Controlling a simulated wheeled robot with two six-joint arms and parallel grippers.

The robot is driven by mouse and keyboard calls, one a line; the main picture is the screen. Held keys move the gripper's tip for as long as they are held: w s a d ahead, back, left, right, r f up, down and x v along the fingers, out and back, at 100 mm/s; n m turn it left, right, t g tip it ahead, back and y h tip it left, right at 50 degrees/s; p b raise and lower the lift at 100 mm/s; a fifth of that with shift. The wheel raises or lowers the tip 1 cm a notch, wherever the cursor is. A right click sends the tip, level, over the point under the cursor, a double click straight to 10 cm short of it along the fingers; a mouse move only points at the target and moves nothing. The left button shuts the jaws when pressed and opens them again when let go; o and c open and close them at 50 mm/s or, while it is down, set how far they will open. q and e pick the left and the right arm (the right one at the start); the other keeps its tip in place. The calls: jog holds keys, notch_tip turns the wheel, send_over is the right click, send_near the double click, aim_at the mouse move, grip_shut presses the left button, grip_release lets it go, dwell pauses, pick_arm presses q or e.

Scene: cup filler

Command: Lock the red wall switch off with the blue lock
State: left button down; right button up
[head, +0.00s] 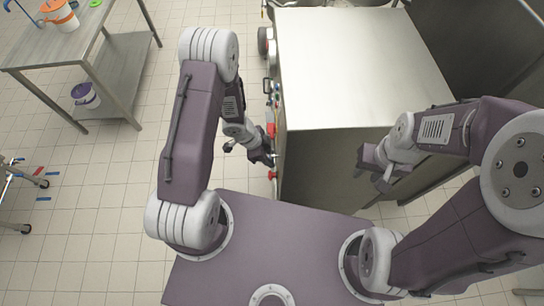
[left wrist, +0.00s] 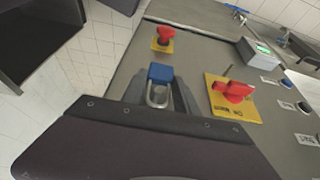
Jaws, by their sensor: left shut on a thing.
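A blue lock (left wrist: 160,74) with a metal shackle (left wrist: 157,97) is held between the fingers of my left gripper (left wrist: 155,92) in the left wrist view. The shackle points back towards the gripper's body. The red wall switch (left wrist: 234,91) is a red handle on a yellow plate, right of the lock and apart from it. In the head view my left gripper (head: 266,157) is beside the left side of the steel cabinet; the lock cannot be made out there. My right gripper (head: 375,172) appears open and empty, in front of the cabinet at the right.
A red push button (left wrist: 164,37) on another yellow plate is on the same panel, beyond the lock. A small display box (left wrist: 259,54) and dark buttons are further right. The steel cabinet (head: 355,65) fills the middle; a side table (head: 60,45) stands left, with clear floor between.

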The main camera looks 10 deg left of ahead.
pick_arm(q)
jog(key=shift+w+d+p, duration=0.1)
jog(key=shift+d+p, duration=0.2)
jog(key=shift+d, duration=0.4)
jog(key=shift+w+d+f, duration=0.1)
jog(key=shift+f, duration=0.4)
jog(key=shift+a+f, duration=0.2)
jog(key=c, duration=0.9)
grip_release()
jog(key=shift+d, duration=0.1)
